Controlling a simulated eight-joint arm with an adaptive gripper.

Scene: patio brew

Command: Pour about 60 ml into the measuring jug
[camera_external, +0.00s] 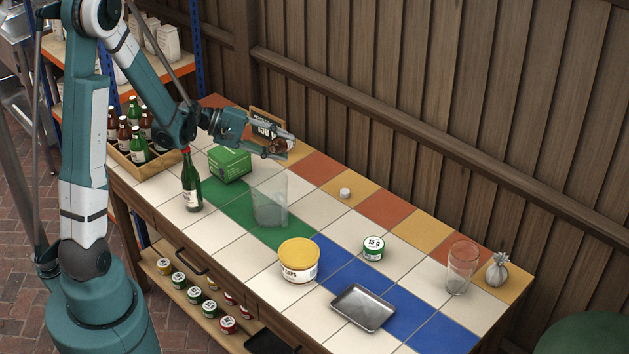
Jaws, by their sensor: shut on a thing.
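The measuring jug appears to be the clear, tapered vessel (269,203) standing upright near the middle of the table, partly on green tiles. My gripper (280,147) is above the table's back part, up and slightly right of the jug, and apart from it. It is shut on a small brown thing (278,144), mostly hidden by the fingers; I cannot tell its kind or whether it holds liquid. A card (264,122) with black printing, partly hidden, shows behind my gripper. I cannot make out the liquid level in the jug.
A green bottle (191,183) and green box (229,163) stand left of the jug. A bottle crate (143,170) is at left.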

